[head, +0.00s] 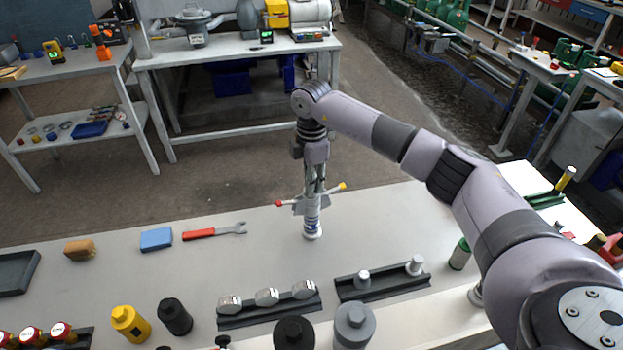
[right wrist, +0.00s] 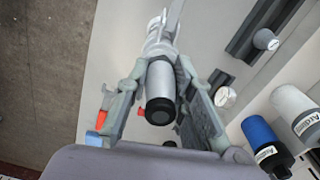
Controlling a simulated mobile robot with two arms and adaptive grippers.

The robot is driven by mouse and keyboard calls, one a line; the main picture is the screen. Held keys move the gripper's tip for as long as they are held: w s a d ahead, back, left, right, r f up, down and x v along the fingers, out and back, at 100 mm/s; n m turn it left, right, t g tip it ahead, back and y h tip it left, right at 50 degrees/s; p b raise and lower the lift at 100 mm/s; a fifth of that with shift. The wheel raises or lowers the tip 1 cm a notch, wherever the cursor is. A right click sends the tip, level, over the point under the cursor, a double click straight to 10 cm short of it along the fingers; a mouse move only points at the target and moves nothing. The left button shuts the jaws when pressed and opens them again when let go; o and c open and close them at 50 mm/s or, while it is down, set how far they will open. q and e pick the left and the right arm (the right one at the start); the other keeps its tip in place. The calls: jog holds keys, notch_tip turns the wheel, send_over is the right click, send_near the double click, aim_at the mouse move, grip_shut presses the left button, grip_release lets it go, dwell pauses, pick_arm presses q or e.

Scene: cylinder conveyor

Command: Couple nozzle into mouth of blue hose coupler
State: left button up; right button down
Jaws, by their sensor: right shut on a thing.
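My right gripper (head: 313,192) is shut on a silver, ringed cylindrical piece that I take for the nozzle (head: 312,228). It points down, its pale lower end close to or on the bench; I cannot tell if they touch. In the right wrist view the nozzle (right wrist: 160,85) sits between the fingers, black end toward the camera. A blue cylinder with a white label, apparently the blue hose coupler (right wrist: 260,134), shows at lower right in that view, apart from the gripper. Its mouth is not clear. My left gripper is out of view.
A black rack with silver fittings (head: 268,312) and a black rack with two pegs (head: 383,287) lie nearer. A grey cylinder (head: 354,323) stands at the front edge. A red-handled wrench (head: 200,233) and blue block (head: 156,239) lie left. Bench behind the gripper is clear.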

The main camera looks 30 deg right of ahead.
jog(key=shift+f, duration=0.35)
jog(key=c, duration=1.3)
grip_release()
